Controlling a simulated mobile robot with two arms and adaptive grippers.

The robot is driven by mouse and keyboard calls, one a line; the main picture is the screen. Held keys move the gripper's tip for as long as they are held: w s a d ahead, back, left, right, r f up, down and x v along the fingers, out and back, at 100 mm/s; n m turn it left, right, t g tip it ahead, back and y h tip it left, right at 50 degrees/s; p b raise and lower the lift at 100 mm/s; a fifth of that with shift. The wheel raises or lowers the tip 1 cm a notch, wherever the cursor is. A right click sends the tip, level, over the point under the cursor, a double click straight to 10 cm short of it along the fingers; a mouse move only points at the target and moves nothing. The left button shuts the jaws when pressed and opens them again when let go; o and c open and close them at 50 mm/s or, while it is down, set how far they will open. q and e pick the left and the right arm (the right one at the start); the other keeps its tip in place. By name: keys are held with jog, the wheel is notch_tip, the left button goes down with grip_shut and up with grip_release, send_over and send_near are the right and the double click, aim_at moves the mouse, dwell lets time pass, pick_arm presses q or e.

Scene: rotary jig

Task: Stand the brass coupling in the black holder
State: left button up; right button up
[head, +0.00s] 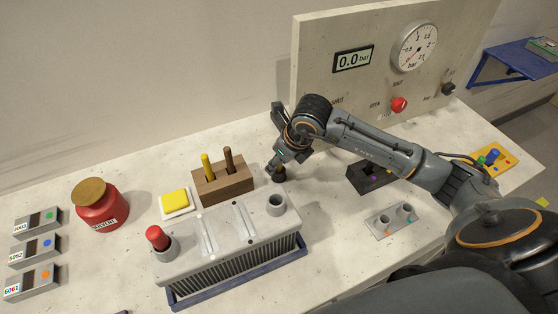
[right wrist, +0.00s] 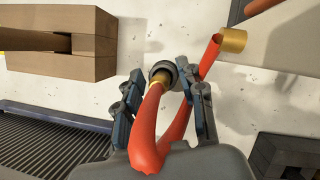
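In the right wrist view a brass coupling (right wrist: 158,84) on the end of an orange-red hose (right wrist: 146,130) sits at the round mouth of the black holder (right wrist: 164,66); how deep it sits cannot be told. The holder also shows in the head view (head: 279,176), standing on the worktop under my right gripper (head: 277,165). My right gripper's fingers are apart, one on either side of the coupling and hose, with gaps visible. The hose loops near the palm and rises to the right, by a brass piece (right wrist: 233,40). My left gripper is not in view.
A wooden block (head: 224,186) with two rods stands left of the holder. A grey ribbed unit (head: 230,238) is in front. A dark box (head: 365,180) and a grey two-cup fixture (head: 380,225) lie right. The gauge panel (head: 320,50) stands behind.

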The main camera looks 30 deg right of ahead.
jog(key=shift+r, duration=0.3)
jog(key=b+v, duration=0.1)
jog(key=v, duration=1)
jog(key=shift+s+r, duration=0.25)
jog(key=shift+r, duration=0.05)
jog(key=shift+d, duration=0.1)
